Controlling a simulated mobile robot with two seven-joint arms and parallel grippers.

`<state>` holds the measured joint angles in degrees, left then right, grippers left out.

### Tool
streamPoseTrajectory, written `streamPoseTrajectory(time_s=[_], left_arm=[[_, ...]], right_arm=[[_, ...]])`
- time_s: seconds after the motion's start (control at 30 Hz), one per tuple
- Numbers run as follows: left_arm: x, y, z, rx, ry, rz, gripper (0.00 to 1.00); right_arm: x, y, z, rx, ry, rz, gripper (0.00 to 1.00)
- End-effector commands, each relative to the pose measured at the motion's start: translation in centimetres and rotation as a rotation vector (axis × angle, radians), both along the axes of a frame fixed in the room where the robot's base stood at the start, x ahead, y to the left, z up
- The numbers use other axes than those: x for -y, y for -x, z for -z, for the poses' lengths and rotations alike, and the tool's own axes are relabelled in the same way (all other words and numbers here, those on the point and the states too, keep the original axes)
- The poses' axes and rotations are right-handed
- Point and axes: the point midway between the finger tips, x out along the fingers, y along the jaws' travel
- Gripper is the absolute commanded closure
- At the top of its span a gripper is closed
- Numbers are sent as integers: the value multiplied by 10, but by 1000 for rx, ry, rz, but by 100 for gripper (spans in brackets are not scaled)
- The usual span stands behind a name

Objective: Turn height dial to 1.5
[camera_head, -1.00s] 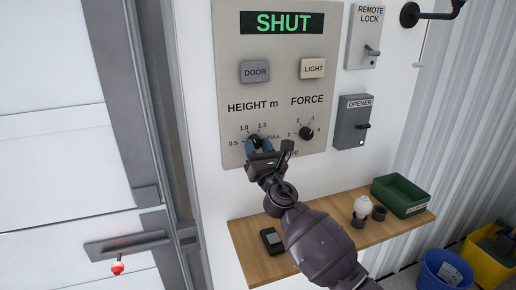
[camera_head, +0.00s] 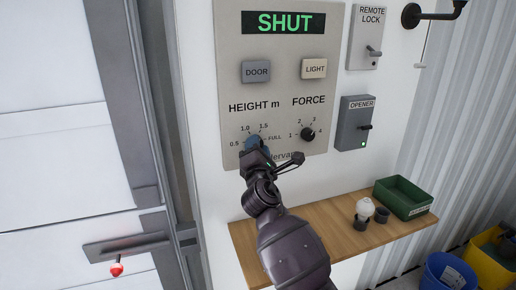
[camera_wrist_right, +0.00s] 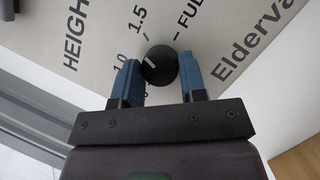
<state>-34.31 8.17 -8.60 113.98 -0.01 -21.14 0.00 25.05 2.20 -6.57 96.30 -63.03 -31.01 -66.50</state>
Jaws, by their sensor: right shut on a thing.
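The height dial (camera_wrist_right: 160,65) is a round black knob with a white pointer mark on a beige panel (camera_head: 290,95). In the right wrist view it sits between the blue fingers of my right gripper (camera_wrist_right: 160,78), which is shut on it. The white mark lies on the dial's left side, towards the 1.0 label; its exact reading is unclear. In the head view my right gripper (camera_head: 256,145) covers most of the dial, below the labels 0.5, 1.0, 1.5 and FULL. My left gripper is not in view.
The force dial (camera_head: 308,134) is just right of the height dial. DOOR (camera_head: 256,72) and LIGHT (camera_head: 314,69) buttons are above. A wooden shelf (camera_head: 340,245) below carries a green bin (camera_head: 405,197) and a white bulb-like object (camera_head: 364,208). The display reads SHUT.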

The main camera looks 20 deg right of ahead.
Motion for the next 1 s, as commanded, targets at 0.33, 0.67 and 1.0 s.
streamPoseTrajectory(time_s=[0.33,0.67,1.0], left_arm=[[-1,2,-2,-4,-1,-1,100],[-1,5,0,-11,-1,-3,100],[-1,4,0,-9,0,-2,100]], right_arm=[[-1,0,-1,-5,-163,-1,85],[-1,0,-1,-7,-200,-2,85],[-1,0,-1,-6,-198,-1,52]])
